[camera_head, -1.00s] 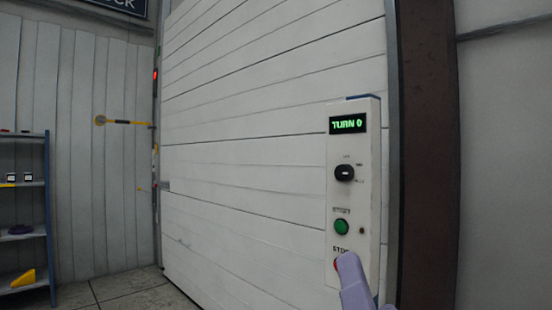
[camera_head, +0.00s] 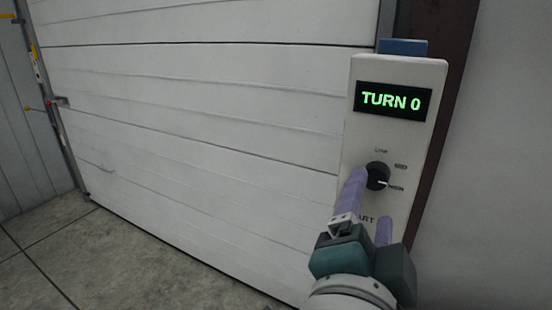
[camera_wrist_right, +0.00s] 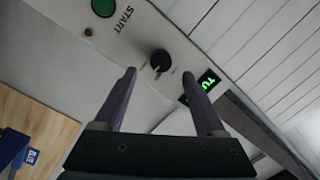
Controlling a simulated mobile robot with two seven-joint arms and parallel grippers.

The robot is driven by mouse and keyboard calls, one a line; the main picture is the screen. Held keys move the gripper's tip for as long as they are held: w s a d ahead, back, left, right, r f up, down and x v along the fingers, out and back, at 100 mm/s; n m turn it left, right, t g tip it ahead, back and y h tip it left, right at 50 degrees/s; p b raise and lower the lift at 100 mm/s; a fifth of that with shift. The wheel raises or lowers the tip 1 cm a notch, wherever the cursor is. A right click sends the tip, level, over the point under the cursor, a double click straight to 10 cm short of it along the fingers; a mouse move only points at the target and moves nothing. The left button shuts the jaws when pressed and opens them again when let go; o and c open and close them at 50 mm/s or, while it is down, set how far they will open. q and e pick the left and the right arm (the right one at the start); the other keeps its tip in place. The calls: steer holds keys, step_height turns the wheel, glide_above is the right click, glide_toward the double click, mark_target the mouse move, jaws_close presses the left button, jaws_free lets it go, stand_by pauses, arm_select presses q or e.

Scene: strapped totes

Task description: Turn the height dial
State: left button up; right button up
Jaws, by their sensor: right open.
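The black height dial (camera_head: 377,176) sits on a white control box (camera_head: 400,70), below a green display (camera_head: 394,102) reading "TURN 0". A white mark on the dial points right, toward a small label. My right gripper (camera_head: 372,197) is open, its purple fingers reaching up to the dial. In the head view the left finger overlaps the dial's left edge and the other finger is lower. In the right wrist view the dial (camera_wrist_right: 160,60) shows between and just beyond the fingertips (camera_wrist_right: 159,75). I cannot tell whether they touch it. My left gripper is out of view.
A green start button (camera_wrist_right: 104,6) is on the same box, hidden by my gripper in the head view. A white panelled door (camera_head: 200,130) stands left of the box and a dark post (camera_head: 455,90) behind it. The floor (camera_head: 130,260) at left is clear.

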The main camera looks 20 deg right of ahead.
mark_target(374, 181)
steer(key=x, duration=0.5)
steer(key=shift+a+p, duration=0.1)
steer(key=shift+p, duration=0.2)
steer(key=shift+c, duration=0.2)
jaws_close()
